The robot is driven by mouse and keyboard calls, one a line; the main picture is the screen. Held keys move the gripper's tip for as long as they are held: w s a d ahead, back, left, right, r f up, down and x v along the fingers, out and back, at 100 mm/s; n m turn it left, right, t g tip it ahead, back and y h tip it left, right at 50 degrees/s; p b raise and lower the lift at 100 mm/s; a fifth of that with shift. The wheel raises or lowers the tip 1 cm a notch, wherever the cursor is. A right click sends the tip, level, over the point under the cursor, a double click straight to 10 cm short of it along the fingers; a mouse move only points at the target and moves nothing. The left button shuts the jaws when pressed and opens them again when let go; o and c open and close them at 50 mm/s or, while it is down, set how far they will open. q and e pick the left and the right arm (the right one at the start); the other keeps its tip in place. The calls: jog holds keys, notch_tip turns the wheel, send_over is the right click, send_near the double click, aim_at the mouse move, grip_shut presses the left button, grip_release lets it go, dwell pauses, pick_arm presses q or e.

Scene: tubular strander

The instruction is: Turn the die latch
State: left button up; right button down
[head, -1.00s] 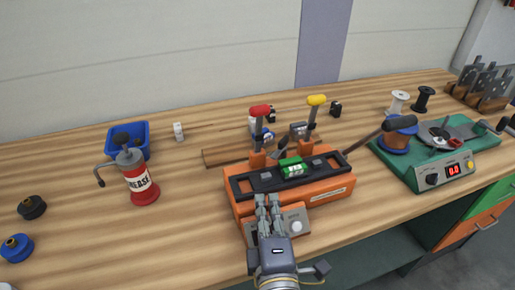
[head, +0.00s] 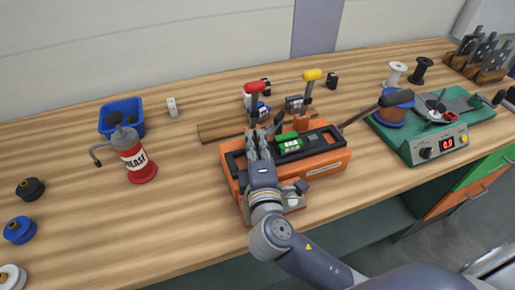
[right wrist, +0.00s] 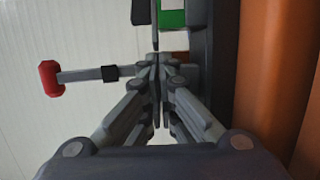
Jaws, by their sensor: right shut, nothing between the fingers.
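The orange machine (head: 325,168) with a black top plate sits on the bench. A green block (head: 289,143) lies in its top; part of it shows in the right wrist view (right wrist: 172,14). A red-knobbed lever (head: 254,95) and a yellow-knobbed lever (head: 309,85) stand at its back. The red knob also shows in the right wrist view (right wrist: 50,78). Which part is the die latch I cannot tell. My right gripper (head: 259,138) is shut and empty, over the machine's left part, close to the green block. It hides some of the black plate. My left gripper is out of view.
A green winder (head: 440,140) with a red display stands at right. A red grease can (head: 135,158) and a blue bin (head: 122,116) stand at left.

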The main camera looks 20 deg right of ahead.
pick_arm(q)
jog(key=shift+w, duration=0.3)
pick_arm(e)
jog(key=shift+w, duration=0.25)
jog(key=shift+s+d+n+y+p, duration=0.45)
jog(key=shift+n+y, duration=0.25)
jog(key=shift+y, duration=0.2)
jog(key=shift+s+d, duration=0.3)
jog(key=shift+s, duration=0.15)
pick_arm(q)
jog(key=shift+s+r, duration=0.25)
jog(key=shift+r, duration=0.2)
pick_arm(e)
jog(key=shift+a, duration=0.1)
